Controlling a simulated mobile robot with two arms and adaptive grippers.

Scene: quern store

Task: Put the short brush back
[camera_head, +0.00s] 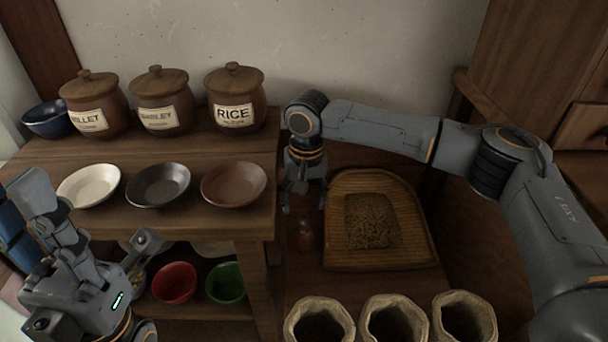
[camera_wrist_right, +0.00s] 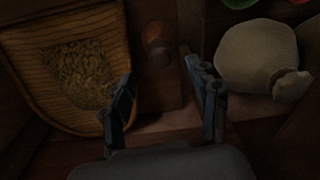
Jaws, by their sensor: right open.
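I cannot clearly make out the short brush in either view. A small dim reddish-brown object (camera_head: 304,232) stands beside the winnowing tray, below my right gripper (camera_head: 304,198). My left gripper (camera_head: 95,228) is at the lower left, near the shelf table, fingers spread and empty.
The woven tray (camera_head: 338,255) holds grain (camera_head: 372,220). Several open sacks (camera_head: 320,318) stand in front. The left table (camera_head: 215,150) bears three lidded jars (camera_head: 235,98), three plates (camera_head: 235,184) and a blue bowl (camera_head: 48,120). Red (camera_head: 174,283) and green bowls (camera_head: 225,283) sit below. A pale sack (camera_wrist_right: 255,58) lies near the right gripper.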

